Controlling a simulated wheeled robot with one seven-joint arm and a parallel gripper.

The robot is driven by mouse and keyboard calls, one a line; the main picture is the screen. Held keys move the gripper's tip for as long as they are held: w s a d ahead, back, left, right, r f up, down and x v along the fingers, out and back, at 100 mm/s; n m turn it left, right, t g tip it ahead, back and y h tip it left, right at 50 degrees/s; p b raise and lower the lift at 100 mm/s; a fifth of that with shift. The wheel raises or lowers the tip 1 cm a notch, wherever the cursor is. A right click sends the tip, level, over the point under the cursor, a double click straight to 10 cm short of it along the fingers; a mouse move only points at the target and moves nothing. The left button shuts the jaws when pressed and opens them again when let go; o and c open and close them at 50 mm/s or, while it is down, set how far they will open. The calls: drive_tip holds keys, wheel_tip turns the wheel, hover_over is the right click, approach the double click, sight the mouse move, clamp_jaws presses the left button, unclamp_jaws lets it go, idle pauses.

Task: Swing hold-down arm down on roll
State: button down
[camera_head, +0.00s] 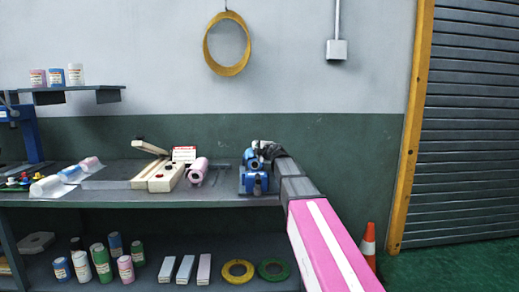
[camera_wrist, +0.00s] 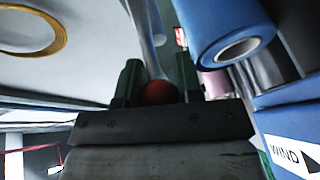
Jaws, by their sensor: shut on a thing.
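A blue film machine (camera_head: 256,183) stands at the right end of the bench, with a blue roll (camera_head: 254,164) on it. In the wrist view the roll (camera_wrist: 225,32) is at the upper right, its hollow core facing me. A grey hold-down arm (camera_wrist: 145,35) runs up the picture to the left of the roll, apart from it in this view. My gripper (camera_wrist: 158,84) is shut on the red knob (camera_wrist: 158,93) at the arm's near end. In the head view my gripper (camera_head: 263,149) is above the machine and hides the knob and hold-down arm.
Rolls and cartons fill the lower shelf. A cone (camera_head: 368,243) stands on the floor at right. A yellow ring (camera_head: 227,70) hangs on the wall.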

drive_tip(key=shift+f, duration=0.2)
idle(0.4)
drive_tip(key=c, duration=0.8)
unclamp_jaws()
drive_tip(key=shift+r, duration=0.1)
